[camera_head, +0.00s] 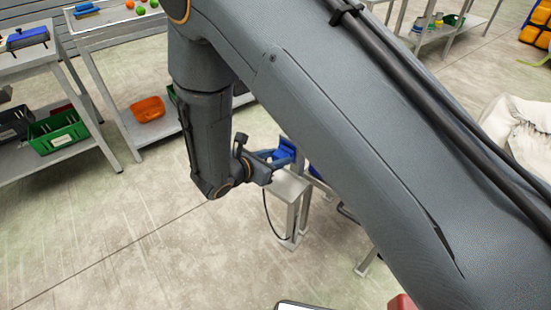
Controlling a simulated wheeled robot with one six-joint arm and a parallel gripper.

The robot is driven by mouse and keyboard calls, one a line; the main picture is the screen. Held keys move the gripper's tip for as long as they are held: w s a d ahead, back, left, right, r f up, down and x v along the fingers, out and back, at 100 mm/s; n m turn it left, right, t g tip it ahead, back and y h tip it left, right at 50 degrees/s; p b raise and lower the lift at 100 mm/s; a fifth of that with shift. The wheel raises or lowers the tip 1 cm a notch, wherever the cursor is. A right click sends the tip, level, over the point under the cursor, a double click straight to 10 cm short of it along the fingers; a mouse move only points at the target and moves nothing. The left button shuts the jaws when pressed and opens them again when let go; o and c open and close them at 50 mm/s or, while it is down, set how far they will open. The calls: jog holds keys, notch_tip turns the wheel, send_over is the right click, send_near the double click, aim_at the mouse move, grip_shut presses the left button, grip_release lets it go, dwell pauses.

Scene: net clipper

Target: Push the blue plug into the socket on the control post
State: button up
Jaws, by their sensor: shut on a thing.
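My gripper (270,161) is beyond the bend of my arm, near the middle of the picture. It is shut on the blue plug (285,149), which shows at the far end of the fingers. A grey post with a flat top (290,188) stands just below and behind the gripper, and a dark cable hangs beside it. This looks like the control post. The socket cannot be made out. My arm covers much of the area to the right of the post, and I cannot tell whether the plug touches the post.
A metal shelf table (35,63) at left holds a green crate (57,134) on its lower shelf. A white bulky sack (517,135) is at right. The floor at lower left is clear.

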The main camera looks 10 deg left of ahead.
jog(key=o, duration=1.2)
jog(key=shift+c, duration=0.2)
jog(key=b+v, duration=0.1)
jog(key=v, duration=0.6)
jog(key=shift+s+a+r, duration=0.15)
jog(key=shift+s+r, duration=0.05)
jog(key=shift+s, duration=0.1)
jog(key=s+d+r+m+g+h, duration=0.15)
jog(key=d+m+g, duration=0.35)
jog(key=d, duration=0.6)
jog(key=d+r+m+g+h, duration=0.1)
jog(key=d+r+m+g, duration=0.2)
jog(key=d+m, duration=0.5)
jog(key=s+d+r+m+g+y, duration=0.1)
jog(key=s+d+r+m+y, duration=0.2)
jog(key=d+m, duration=0.5)
jog(key=s+d+r+m+g+y, duration=0.2)
jog(key=s+d+m+y, duration=0.3)
jog(key=d+m, duration=0.3)
jog(key=shift+s+r+m, duration=0.6)
jog(key=shift+s+m, duration=0.05)
jog(key=shift+m, duration=0.25)
